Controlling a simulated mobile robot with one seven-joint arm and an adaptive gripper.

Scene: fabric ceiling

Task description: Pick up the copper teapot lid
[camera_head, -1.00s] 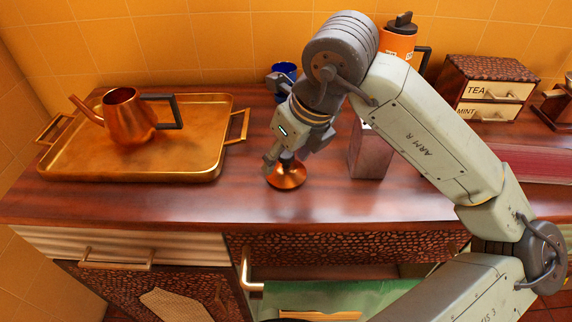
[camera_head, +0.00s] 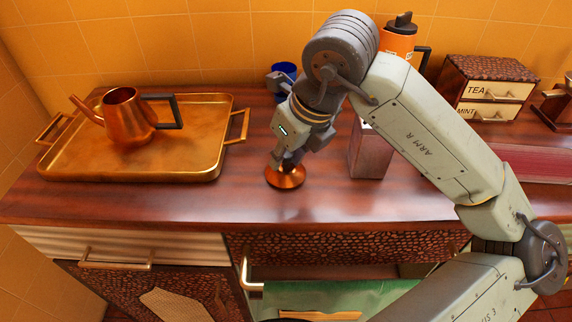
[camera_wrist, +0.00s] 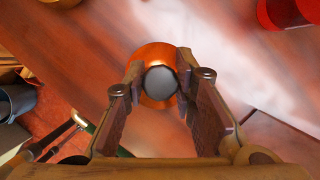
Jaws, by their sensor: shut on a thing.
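The copper teapot lid (camera_head: 285,178) rests on the wooden counter, right of the tray. My gripper (camera_head: 283,160) is above it with its fingers shut on the lid's knob. In the wrist view the lid (camera_wrist: 152,56) shows as an orange disc around a grey round knob (camera_wrist: 160,83), between the fingertips of my gripper (camera_wrist: 159,88). The fingers hide part of the lid. The copper teapot (camera_head: 128,117) stands open on the golden tray (camera_head: 65,165) at the left.
A grey box (camera_head: 370,152) stands close right of my gripper. A blue cup (camera_head: 285,70) and an orange canister (camera_head: 397,45) are behind the arm. A tea drawer box (camera_head: 490,85) is at the right. The counter (camera_head: 200,200) in front is clear.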

